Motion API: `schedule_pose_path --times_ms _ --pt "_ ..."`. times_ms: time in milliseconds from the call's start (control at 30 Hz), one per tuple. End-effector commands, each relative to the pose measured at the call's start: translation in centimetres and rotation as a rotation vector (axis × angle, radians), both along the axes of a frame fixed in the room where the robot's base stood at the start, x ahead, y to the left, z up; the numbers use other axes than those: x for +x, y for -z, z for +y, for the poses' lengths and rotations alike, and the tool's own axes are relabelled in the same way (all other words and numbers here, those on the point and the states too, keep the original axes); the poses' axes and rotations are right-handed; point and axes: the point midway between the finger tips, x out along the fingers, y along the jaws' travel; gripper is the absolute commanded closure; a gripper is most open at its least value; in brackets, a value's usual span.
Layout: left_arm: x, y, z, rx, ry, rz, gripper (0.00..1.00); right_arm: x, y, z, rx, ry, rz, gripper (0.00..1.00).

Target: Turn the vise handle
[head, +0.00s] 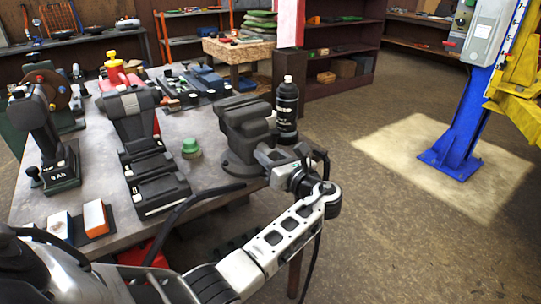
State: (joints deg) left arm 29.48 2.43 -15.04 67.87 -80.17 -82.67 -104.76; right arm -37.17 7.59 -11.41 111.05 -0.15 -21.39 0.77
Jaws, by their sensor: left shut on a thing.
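A dark grey bench vise (245,125) is mounted at the right front corner of the workbench (100,205). My left arm reaches in from the lower left, and my left gripper (272,157) is at the vise's front, right side. It is shut on the vise handle, which the gripper and wrist mostly hide, so its angle cannot be told. My right gripper is not in view.
A black bottle (287,108) stands close behind the vise and gripper. A green-capped jar (191,147) and a black tool (150,165) lie to the left. A blue lift post (462,120) stands at right. The floor between is open.

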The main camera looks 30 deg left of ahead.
Motion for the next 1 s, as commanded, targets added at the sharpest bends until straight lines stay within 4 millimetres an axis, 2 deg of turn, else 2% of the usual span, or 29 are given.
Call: schedule_pose_path --times_ms 333,867,900,933,1000 --pt "-0.12 0.20 -0.01 0.049 -0.002 0.126 0.87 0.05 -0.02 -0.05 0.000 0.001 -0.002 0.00" --pt "-0.15 0.22 0.01 0.056 -0.003 0.145 0.87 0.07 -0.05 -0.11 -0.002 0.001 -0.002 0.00" --pt "-0.15 0.22 0.01 0.056 -0.003 0.145 0.53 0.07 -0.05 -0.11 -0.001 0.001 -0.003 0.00" --pt "-0.14 0.21 0.01 0.057 -0.003 0.144 0.45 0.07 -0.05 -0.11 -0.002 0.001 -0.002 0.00" --pt "-0.12 0.17 0.01 0.056 -0.002 0.143 0.43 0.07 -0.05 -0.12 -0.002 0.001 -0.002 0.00"
